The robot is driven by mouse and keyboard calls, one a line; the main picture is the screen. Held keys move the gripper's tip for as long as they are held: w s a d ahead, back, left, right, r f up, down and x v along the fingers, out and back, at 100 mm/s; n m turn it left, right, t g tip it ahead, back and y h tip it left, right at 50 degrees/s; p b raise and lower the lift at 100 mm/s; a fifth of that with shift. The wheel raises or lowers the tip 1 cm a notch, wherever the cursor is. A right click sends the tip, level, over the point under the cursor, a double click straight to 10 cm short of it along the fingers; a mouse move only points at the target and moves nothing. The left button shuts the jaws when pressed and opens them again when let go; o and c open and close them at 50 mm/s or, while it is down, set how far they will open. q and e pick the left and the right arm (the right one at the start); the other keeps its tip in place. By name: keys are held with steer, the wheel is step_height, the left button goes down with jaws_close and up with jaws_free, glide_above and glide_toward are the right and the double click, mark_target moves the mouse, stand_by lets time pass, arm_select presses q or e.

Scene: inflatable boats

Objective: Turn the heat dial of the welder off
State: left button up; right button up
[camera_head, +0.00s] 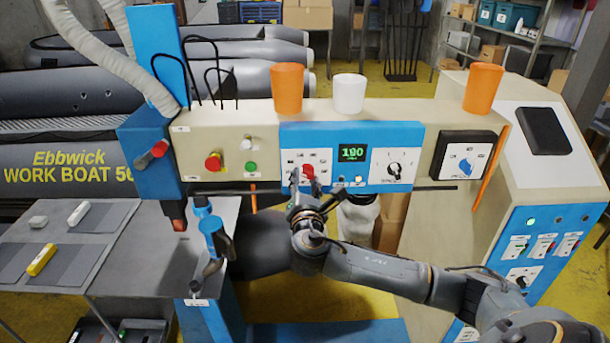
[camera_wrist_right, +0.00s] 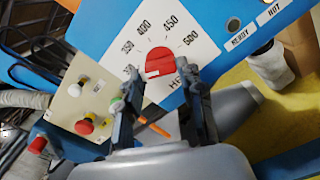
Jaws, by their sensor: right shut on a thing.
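The welder (camera_head: 228,131) is a cream machine with a blue control panel. Its red heat dial (camera_head: 308,171) sits on a white scale left of the green display, which seems to read 190. In the right wrist view the red dial (camera_wrist_right: 159,63) is ringed by temperature numbers, with part of the word HEAT beside it. Its exact pointer direction is not clear. My right gripper (camera_head: 300,180) is at the dial. In the right wrist view its two fingers (camera_wrist_right: 159,74) are on either side of the dial, shut on it. My left gripper is not in view.
A black speed knob (camera_head: 394,169) and a blue knob (camera_head: 465,166) are to the right. A red button (camera_head: 213,162) and a green button (camera_head: 250,167) are to the left. Orange cups (camera_head: 287,88) and a white cup (camera_head: 349,93) stand on top. A grey table (camera_head: 115,255) is at left.

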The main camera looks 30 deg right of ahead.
steer(key=shift+s+d+f+n, duration=0.1)
steer(key=shift+f+n, duration=0.05)
steer(key=shift+n, duration=1.75)
steer(key=shift+s+d+f+n, duration=0.1)
steer(key=shift+n, duration=2.1)
steer(key=o, duration=1.2)
steer(key=shift+c, duration=0.2)
steer(key=shift+w, duration=0.1)
steer(key=shift+r, duration=0.1)
steer(key=v, duration=1.2)
